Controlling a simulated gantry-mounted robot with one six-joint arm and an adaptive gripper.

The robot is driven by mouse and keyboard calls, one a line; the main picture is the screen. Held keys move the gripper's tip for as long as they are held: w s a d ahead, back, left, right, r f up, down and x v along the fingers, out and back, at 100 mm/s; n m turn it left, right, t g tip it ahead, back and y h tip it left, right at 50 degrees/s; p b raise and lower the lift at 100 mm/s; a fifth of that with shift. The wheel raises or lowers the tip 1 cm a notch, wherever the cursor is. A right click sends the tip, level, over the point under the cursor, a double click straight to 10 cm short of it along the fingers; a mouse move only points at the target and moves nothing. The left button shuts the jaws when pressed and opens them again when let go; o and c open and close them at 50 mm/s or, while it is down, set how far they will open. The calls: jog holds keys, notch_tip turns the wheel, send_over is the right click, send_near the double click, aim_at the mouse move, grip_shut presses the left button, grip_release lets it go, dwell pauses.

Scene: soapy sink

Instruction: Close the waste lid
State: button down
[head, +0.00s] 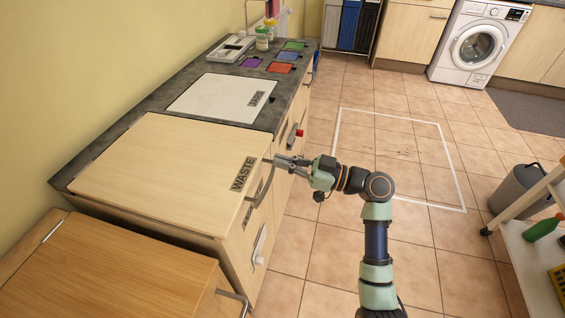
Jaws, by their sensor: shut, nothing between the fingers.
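The waste lid (160,165) is a pale wooden panel with a dark "WASTE" label near its right edge. It lies flat or nearly flat over its cabinet, and I cannot tell whether it is fully seated. A curved grey handle (266,187) is at its right front side. My gripper (279,161) is shut and empty, beside the lid's far right corner and close to the upper end of the handle. I cannot tell whether it touches either. The inside of the waste unit is hidden.
A white labelled panel (222,98) is set in the dark counter behind, with coloured squares and jars farther back. A wooden cabinet (110,270) stands in front. Open tiled floor lies right, with a grey bin (522,188) and a shelf trolley at the far right.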

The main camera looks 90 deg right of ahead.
jog(key=shift+f+g, duration=0.3)
jog(key=shift+f, duration=0.85)
notch_tip(320, 180, up, 6)
jog(key=p, duration=0.3)
jog(key=s+a+f, duration=0.2)
jog(key=s+f, duration=0.1)
jog(key=s, duration=0.6)
jog(key=shift+a+p, duration=0.35)
jog(key=shift+p, duration=0.05)
